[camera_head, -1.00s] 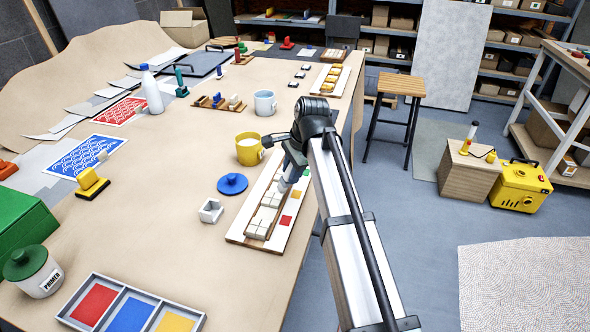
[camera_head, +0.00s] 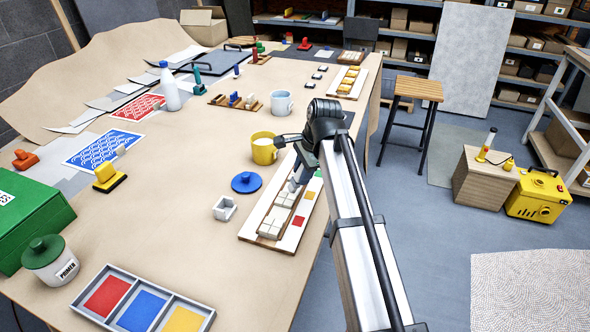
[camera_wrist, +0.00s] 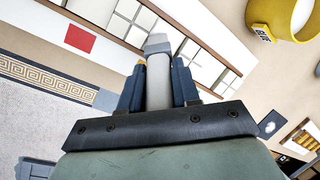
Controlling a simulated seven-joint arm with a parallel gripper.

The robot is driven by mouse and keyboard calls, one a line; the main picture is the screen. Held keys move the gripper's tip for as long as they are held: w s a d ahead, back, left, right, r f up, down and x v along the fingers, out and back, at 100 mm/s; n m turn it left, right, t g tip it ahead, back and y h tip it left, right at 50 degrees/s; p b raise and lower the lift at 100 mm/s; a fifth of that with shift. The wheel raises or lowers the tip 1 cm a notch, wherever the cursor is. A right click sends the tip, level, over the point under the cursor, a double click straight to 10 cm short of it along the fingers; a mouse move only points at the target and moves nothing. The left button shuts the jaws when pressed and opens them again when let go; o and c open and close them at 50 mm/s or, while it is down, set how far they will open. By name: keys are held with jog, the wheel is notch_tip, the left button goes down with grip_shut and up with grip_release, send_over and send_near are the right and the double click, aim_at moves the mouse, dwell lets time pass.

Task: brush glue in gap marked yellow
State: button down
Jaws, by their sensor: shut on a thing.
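The white panel (camera_head: 252,232) lies near the table's right edge, with a wooden-framed row of white tiles (camera_head: 270,228) and red (camera_head: 299,221), yellow (camera_head: 309,195) and green squares beside the row. Whether the tip touches is unclear. The brush and fingers hide part of the row. A yellow glue mug (camera_head: 264,152) stands left of my gripper.
A blue round lid (camera_head: 246,182) and a small white open box (camera_head: 224,208) lie left of the panel. A three-colour tray (camera_head: 143,303) and primer jar (camera_head: 48,262) are at the front left. Bare table lies between these and the panel.

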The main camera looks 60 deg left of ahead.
jog(key=shift+w+d+f, duration=0.1)
jog(key=shift+w+d, duration=0.75)
jog(key=shift+d, duration=0.1)
jog(key=shift+s+a+r, duration=0.1)
jog(key=shift+r, duration=4.1)
